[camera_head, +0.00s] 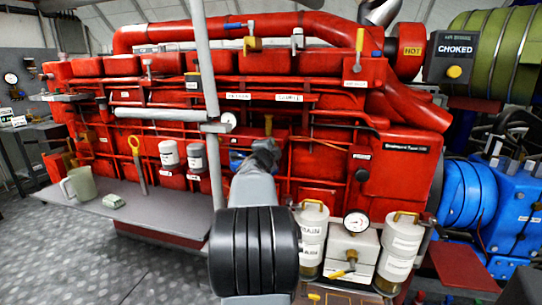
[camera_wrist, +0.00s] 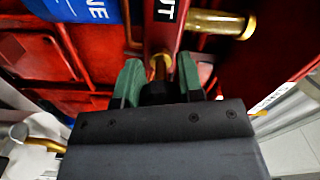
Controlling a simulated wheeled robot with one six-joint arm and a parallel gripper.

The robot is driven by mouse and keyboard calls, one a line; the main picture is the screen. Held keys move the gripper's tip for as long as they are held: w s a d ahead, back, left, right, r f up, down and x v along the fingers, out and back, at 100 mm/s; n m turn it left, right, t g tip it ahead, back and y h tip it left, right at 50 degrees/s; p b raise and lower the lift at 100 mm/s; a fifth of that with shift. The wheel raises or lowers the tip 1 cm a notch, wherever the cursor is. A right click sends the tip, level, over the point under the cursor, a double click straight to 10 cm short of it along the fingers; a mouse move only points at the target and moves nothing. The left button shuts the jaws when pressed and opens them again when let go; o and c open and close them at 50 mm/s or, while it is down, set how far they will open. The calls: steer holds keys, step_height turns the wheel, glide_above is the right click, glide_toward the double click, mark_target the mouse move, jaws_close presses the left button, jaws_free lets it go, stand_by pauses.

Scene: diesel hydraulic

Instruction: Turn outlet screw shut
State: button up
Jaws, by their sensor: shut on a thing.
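In the wrist view, a brass screw (camera_wrist: 161,66) sits on the red engine below a black label ending in "UT" (camera_wrist: 166,10). My gripper (camera_wrist: 160,80) has its two green fingertips on either side of this screw and is shut on it. The screw's lower part is hidden between the fingers and behind the dark gripper body. In the head view, my gripper (camera_head: 264,148) reaches the middle of the red engine's front (camera_head: 330,165). My arm hides the screw there.
A brass pipe end (camera_wrist: 220,24) sticks out right of the label, and a blue part (camera_wrist: 70,8) is at upper left. In the head view, white canisters (camera_head: 313,238) and a gauge (camera_head: 356,224) stand right of my arm. A grey post (camera_head: 207,100) rises to its left.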

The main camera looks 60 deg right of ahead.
steer(key=m+b, duration=0.2)
steer(key=m, duration=0.3)
steer(key=shift+m+b, duration=0.4)
steer(key=shift+r+m, duration=0.1)
steer(key=shift+m, duration=0.2)
steer(key=o, duration=0.9)
steer(key=shift+v, duration=3.75)
steer(key=shift+s, duration=0.1)
